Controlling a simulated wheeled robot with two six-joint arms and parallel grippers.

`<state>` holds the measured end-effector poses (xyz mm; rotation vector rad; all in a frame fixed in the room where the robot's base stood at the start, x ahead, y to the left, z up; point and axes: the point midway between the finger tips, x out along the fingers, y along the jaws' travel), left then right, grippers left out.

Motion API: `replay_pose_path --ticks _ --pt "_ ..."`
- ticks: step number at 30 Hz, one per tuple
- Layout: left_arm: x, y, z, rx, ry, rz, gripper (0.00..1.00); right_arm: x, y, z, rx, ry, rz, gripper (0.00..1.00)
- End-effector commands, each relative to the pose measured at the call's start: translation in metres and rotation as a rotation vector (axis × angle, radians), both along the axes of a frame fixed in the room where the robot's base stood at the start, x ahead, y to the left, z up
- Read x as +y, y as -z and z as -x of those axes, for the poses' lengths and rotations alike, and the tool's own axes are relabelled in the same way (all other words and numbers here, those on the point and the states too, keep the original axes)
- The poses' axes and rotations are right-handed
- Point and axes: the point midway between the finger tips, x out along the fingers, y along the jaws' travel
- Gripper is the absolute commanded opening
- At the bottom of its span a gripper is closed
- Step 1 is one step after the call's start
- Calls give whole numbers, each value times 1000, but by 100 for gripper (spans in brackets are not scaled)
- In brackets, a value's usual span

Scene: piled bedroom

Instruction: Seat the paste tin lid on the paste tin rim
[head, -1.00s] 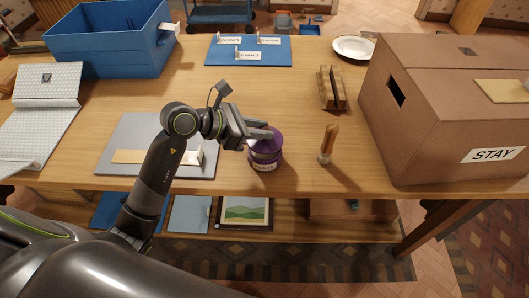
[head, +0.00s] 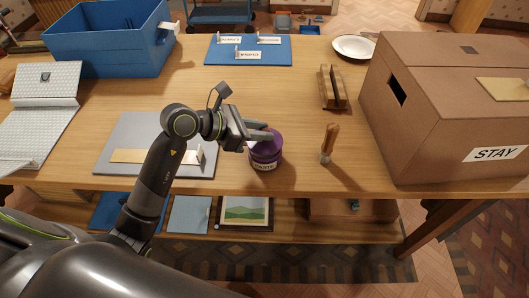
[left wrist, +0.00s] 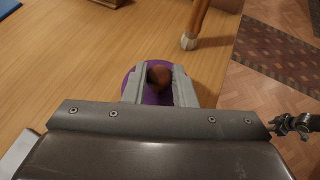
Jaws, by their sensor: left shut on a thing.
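The purple paste tin (head: 266,161) stands upright near the front edge of the table, with a pale label on its front. The purple paste tin lid (head: 268,145) is at the top of the tin. Whether it lies flat on the rim or just above it, I cannot tell. My left gripper (head: 262,138) reaches in from the left and is shut on the lid's brown knob. In the left wrist view the knob (left wrist: 159,75) shows between the fingers, with the purple lid (left wrist: 128,82) around them. The lid hides the tin's rim.
A wooden-handled brush (head: 328,143) stands just right of the tin. A large cardboard box (head: 430,125) fills the right side, and a grey mat (head: 120,135) lies to the left. A wooden block (head: 333,88) stands behind. The table between tin and blue board (head: 222,58) is clear.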

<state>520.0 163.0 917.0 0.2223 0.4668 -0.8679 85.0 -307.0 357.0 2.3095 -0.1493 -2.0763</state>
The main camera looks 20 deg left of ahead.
Motion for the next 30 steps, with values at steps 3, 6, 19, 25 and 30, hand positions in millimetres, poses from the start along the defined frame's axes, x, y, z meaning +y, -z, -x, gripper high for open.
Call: replay_pose_path --ticks 3,6,19,25,30 --pt "0 3 0 0 0 0 2 0 3 0 0 0 0 36" --pt "0 4 0 0 0 0 2 0 4 0 0 0 0 36" --pt "0 11 0 0 0 0 2 0 10 0 0 0 0 36" --pt "0 13 0 0 0 0 2 0 12 0 0 0 0 36" --pt "0 13 0 0 0 0 2 0 12 0 0 0 0 36"
